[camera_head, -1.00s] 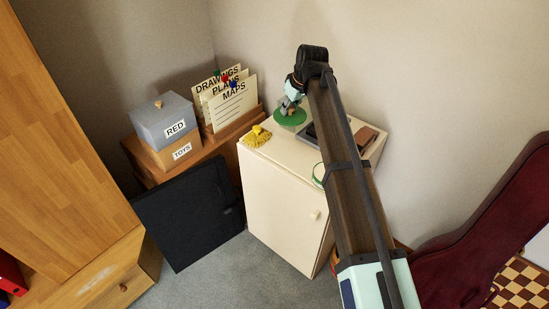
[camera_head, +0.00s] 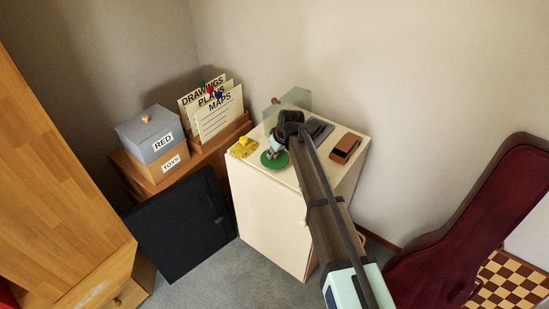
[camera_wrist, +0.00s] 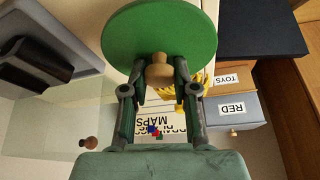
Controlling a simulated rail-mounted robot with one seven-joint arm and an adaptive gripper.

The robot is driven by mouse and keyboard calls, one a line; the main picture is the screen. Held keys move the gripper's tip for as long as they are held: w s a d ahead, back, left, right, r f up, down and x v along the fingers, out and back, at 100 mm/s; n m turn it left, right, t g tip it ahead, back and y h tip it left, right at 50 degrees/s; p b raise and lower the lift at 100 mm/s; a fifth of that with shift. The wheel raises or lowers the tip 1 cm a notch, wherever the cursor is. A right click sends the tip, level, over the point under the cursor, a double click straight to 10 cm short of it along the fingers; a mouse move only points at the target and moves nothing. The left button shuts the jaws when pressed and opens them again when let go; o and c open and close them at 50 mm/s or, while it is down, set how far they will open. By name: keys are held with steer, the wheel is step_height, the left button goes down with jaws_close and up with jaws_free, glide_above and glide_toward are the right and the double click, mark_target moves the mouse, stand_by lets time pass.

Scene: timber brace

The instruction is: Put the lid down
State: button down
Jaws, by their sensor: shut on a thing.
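The lid is a green round disc with a wooden knob, seen over the cream cabinet top (camera_head: 294,178) near its front left in the head view (camera_head: 275,160). In the wrist view the lid (camera_wrist: 160,30) fills the top middle, its knob (camera_wrist: 158,70) between my fingertips. My gripper (camera_wrist: 158,82) is shut on the knob; it also shows in the head view (camera_head: 276,144). I cannot tell whether the lid touches the cabinet top.
A yellow item (camera_head: 243,148) lies left of the lid. A grey tray (camera_head: 322,131), a brown block (camera_head: 345,148) and a clear knobbed panel (camera_head: 297,98) are behind and right. Labelled boxes (camera_head: 154,140) and folders (camera_head: 217,112) stand left.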

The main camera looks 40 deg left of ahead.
mark_target(276, 156)
steer(key=shift+f+p, duration=0.5)
steer(key=shift+f, duration=1.3)
steer(key=shift+f, duration=0.15)
steer(key=c, duration=0.9)
jaws_free()
steer(key=b+v, duration=0.3)
steer(key=v, duration=0.9)
